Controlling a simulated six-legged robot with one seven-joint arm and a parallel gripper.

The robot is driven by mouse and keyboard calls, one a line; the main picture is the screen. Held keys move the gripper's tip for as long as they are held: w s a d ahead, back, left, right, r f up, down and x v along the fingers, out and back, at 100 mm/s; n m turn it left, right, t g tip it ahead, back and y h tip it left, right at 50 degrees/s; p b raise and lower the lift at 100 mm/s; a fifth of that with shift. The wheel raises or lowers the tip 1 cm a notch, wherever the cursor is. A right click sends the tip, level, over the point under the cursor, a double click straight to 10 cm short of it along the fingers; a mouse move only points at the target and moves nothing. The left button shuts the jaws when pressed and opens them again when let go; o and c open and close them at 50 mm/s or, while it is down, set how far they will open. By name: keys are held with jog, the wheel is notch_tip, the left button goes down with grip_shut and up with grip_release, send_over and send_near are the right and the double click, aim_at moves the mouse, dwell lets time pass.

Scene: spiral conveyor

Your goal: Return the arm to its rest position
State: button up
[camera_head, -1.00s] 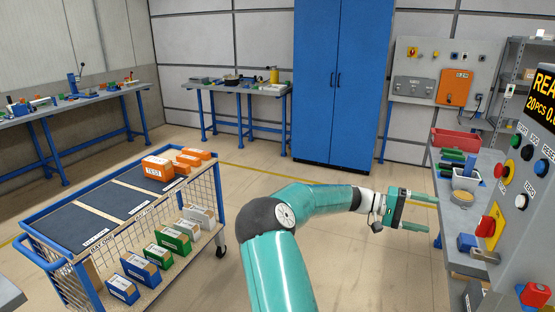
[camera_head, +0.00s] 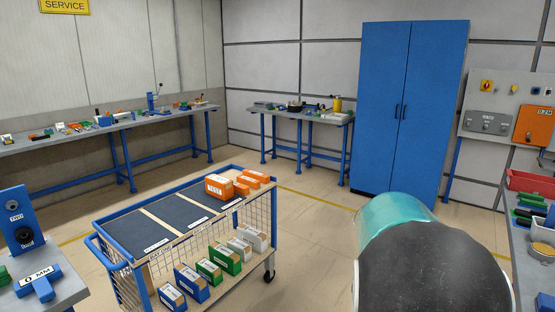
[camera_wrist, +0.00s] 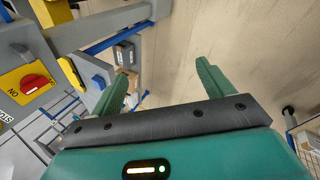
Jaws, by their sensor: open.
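My gripper (camera_wrist: 160,82) shows in the wrist view with its two green fingers wide apart and nothing between them. Bare floor and part of a workstation lie beyond the fingers. In the head view my arm is folded close to the camera at the lower right, showing a teal link and a large dark joint. My gripper is outside the head view.
A blue cart (camera_head: 133,262) with orange boxes (camera_head: 219,187) on top and several boxes on its lower shelf stands left of my arm. A blue cabinet (camera_head: 405,110) is behind. A red knob (camera_wrist: 30,84) shows close at left in the wrist view. Floor between is clear.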

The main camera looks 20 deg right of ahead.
jog(key=s+a+r+n+t+y, duration=0.1)
jog(key=a+r+n+t, duration=0.1)
jog(key=a, duration=0.9)
jog(key=s+a+r+n+t+y, duration=0.2)
jog(key=a+r+n+t, duration=0.1)
jog(key=a, duration=0.8)
jog(key=s+a+r+n+t+y, duration=0.1)
jog(key=a+t, duration=0.3)
jog(key=a, duration=0.7)
jog(key=shift+s+r+n, duration=0.35)
jog(key=shift+r+n, duration=0.35)
jog(key=shift+r, duration=0.05)
